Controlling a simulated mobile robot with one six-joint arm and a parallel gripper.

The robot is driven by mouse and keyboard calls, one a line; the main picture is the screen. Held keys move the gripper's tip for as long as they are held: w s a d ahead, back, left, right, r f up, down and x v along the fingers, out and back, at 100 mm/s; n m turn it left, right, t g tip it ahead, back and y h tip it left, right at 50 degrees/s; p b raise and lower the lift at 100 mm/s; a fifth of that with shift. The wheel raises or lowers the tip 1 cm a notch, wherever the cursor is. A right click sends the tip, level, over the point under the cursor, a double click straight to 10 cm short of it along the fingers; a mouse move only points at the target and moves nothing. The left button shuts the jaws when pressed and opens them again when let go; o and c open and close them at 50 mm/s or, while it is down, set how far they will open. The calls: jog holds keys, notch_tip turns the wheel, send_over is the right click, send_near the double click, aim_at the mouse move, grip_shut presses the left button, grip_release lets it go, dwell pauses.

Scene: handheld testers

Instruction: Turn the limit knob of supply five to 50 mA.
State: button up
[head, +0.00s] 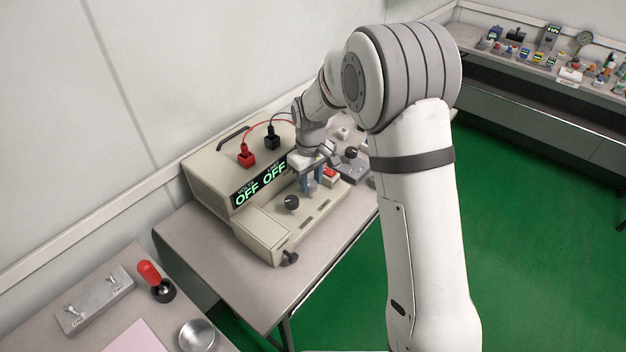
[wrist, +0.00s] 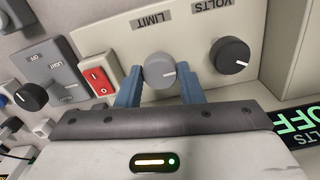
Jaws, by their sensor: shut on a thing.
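The supply (head: 215,170) is a beige box on a table, with a green display (head: 262,182) reading OFF OFF. In the wrist view its sloped panel (wrist: 185,50) appears upside down, with a grey limit knob (wrist: 158,70) under the label LIMIT. My gripper (wrist: 158,85) has its two blue fingers closed on the limit knob, one on each side. The knob's white pointer line points to the right in that view. No scale marks around it are readable. In the head view my gripper (head: 311,184) is at the panel and mostly covers the limit knob.
A dark volts knob (wrist: 230,55) sits beside the limit knob. A red rocker switch (wrist: 96,80) is close to the other finger. A grey light switch box (wrist: 55,75) stands beyond it. Red (head: 246,156) and black (head: 271,138) plugs with leads stand on the supply.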

aim_at(311, 183)
jog(key=n, duration=0.5)
jog(key=shift+s+f+n, duration=0.15)
jog(key=shift+f+n, duration=0.05)
jog(key=shift+n, duration=0.2)
jog(key=n, duration=0.5)
jog(key=shift+n+b, duration=0.3)
jog(key=o, duration=1)
jog(key=shift+r, duration=0.15)
jog(key=shift+r, duration=0.2)
notch_tip(311, 183, up, 7)
jog(key=shift+r, duration=0.2)
